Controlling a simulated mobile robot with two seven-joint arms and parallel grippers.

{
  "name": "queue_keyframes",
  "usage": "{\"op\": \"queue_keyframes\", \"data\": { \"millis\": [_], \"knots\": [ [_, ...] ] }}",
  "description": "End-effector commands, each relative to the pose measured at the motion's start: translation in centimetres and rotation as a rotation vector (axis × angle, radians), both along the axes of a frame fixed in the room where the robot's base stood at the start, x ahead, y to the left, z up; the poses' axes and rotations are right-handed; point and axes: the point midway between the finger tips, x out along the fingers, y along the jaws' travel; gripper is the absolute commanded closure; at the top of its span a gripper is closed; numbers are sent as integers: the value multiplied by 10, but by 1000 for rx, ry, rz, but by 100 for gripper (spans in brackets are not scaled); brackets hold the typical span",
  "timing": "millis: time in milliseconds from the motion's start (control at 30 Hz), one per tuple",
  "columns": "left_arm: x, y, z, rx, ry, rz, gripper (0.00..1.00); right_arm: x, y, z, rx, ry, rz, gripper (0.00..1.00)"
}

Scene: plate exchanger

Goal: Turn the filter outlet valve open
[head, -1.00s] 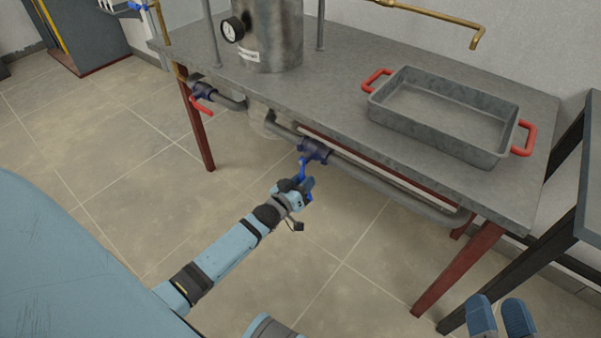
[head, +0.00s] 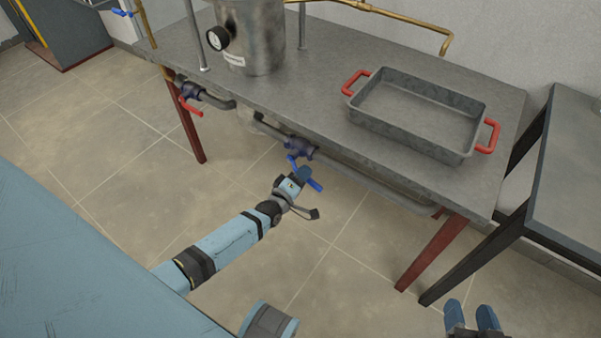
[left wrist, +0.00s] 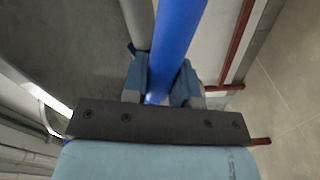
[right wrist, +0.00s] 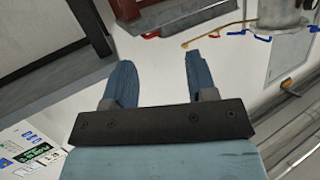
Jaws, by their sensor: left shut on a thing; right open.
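A dark valve body (head: 299,147) with a blue lever handle (head: 315,184) sits on the grey pipe under the front edge of the metal table. My left gripper (head: 298,176) is shut on this blue handle. In the left wrist view the blue handle (left wrist: 177,42) runs between the two fingers (left wrist: 162,88). The handle slants down to the right in the head view, and the gripper hides part of it. My right gripper (head: 472,317) is open and empty at the lower right; its spread fingers show in the right wrist view (right wrist: 155,85). No label identifies this valve.
A second valve with a red handle (head: 190,107) is on the left pipe. A steel vessel with a gauge (head: 218,38) and a grey tray with red handles (head: 413,138) stand on the table (head: 305,95). A dark side table (head: 570,170) is at right. The floor in front is clear.

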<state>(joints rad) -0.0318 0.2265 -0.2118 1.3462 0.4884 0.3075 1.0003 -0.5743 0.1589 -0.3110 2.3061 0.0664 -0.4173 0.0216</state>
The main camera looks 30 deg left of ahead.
Motion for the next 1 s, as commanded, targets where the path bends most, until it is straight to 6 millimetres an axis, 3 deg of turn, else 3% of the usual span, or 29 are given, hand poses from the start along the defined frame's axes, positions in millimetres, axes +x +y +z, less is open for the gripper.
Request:
{"op": "queue_keyframes", "data": {
  "millis": [400,1000],
  "knots": [
    [0,-4,17,-265,21,-1,100,-7,-10,-16,-46,81,-14,48],
    [0,-4,21,-339,26,0,100,-11,-11,-24,-57,108,-15,48]
  ]
}}
